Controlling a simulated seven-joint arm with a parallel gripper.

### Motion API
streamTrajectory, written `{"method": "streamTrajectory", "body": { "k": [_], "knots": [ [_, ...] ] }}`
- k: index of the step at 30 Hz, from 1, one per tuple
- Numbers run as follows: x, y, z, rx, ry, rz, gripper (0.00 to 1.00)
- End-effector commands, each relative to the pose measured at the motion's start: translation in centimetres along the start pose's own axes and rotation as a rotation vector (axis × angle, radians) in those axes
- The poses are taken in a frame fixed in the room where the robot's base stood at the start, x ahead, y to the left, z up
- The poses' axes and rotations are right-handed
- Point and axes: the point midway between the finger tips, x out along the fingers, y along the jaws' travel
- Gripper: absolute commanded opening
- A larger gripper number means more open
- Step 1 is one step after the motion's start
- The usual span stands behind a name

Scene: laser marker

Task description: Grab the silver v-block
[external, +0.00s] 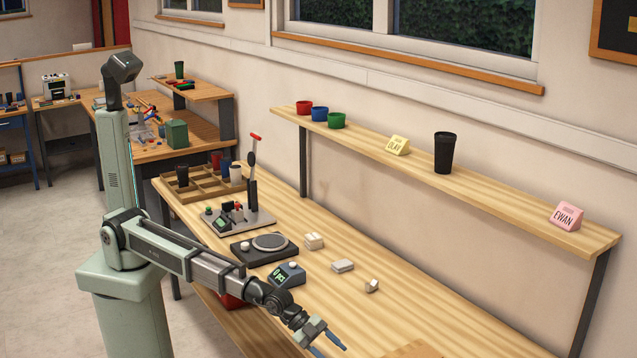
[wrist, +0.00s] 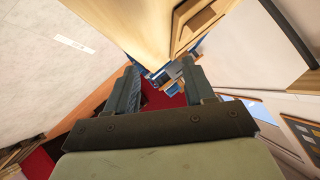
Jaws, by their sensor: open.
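A small pale grey block with a notched top (external: 372,286), which looks like the silver v-block, sits on the wooden workbench (external: 330,298) in the external view. My gripper (external: 330,346) is open and empty, below and to the left of that block in the picture, near the bench's front edge. A clear gap lies between them. In the wrist view my gripper's two fingers (wrist: 163,82) are spread with nothing between them. I cannot make out the v-block in the wrist view.
Pale block stacks (external: 343,266) and (external: 314,241) sit farther back. A brown board (external: 412,350) lies at the lower right. Bench around the notched block is clear.

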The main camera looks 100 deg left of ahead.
Motion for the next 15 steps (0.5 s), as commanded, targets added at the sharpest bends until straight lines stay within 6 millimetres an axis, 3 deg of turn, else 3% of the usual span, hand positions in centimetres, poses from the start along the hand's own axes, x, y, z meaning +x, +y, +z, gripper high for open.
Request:
{"method": "streamTrajectory", "body": {
  "k": [1, 5, 15],
  "knots": [
    [0.4, -2.2, -0.1, 0.010, -0.011, -0.019, 0.53],
    [0.8, -6.1, 1.0, 0.075, -0.066, -0.027, 0.53],
    [1.3, -15.2, 7.2, 0.412, -0.300, 0.131, 0.53]
  ]
}}
